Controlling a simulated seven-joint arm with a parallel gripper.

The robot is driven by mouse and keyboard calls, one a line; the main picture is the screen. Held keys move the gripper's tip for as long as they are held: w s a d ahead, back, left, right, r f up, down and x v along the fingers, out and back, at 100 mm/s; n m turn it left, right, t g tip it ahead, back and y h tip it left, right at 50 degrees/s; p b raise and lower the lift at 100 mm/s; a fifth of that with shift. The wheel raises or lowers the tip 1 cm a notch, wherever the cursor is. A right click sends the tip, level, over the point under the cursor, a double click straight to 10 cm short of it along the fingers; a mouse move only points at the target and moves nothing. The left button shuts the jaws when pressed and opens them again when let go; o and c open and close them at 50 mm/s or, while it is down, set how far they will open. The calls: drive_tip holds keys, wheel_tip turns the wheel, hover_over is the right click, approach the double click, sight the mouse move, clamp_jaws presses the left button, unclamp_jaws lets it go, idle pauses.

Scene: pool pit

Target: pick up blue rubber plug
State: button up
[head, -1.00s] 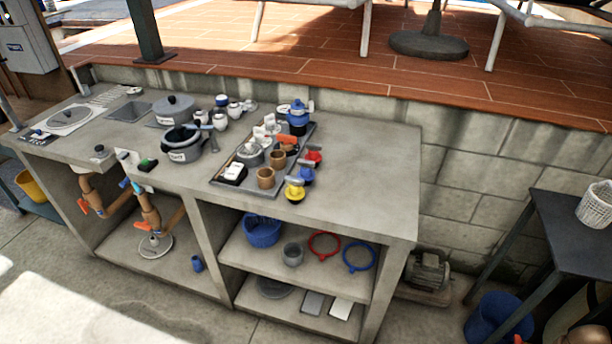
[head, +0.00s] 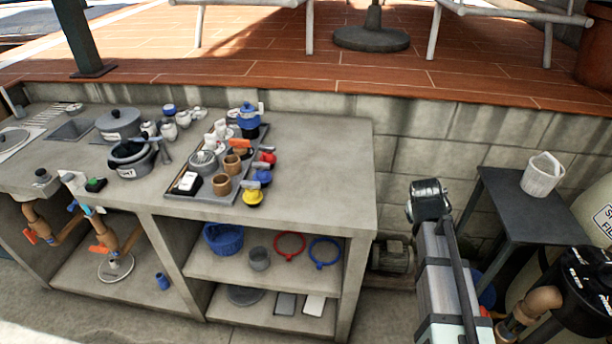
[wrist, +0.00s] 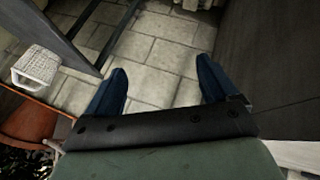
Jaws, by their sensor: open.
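The blue rubber plug (head: 262,177) is a small round blue piece with a grey top. It sits on the counter at the right edge of the grey tray (head: 212,197), between a yellow plug (head: 252,197) and a red plug (head: 267,158). My gripper (wrist: 160,80) shows in the wrist view with two dark blue fingers wide apart and nothing between them. Pale blocks lie beyond the fingers. The blue plug is not in the wrist view. In the head view my arm stands at the lower right, well away from the plug; my fingers cannot be made out there.
The tray holds brown cups (head: 222,185) and other small items; a blue pot (head: 248,117) stands at its back. The counter's right part (head: 325,160) is clear. A dark side table (head: 515,200) with a white basket (head: 542,174) stands at the right, near my arm.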

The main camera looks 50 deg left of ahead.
drive_tip(key=s+a+r+y, duration=0.1)
drive_tip(key=s+a+r, duration=0.3)
drive_tip(key=a+r, duration=0.4)
wheel_tip(320, 180, up, 12)
drive_tip(key=n+g+y, duration=0.1)
drive_tip(key=n+g, duration=0.1)
drive_tip(key=g, duration=0.4)
hover_over(262, 168)
drive_tip(key=s+d, duration=0.1)
drive_tip(key=d, duration=0.4)
drive_tip(key=shift+y, duration=0.3)
drive_tip(key=x, duration=1.3)
drive_tip(key=shift+a+f, duration=0.25)
drive_tip(key=shift+f, duration=0.05)
drive_tip(key=shift+c, duration=0.5)
drive_tip(key=c, duration=1)
drive_tip(key=shift+r, duration=0.15)
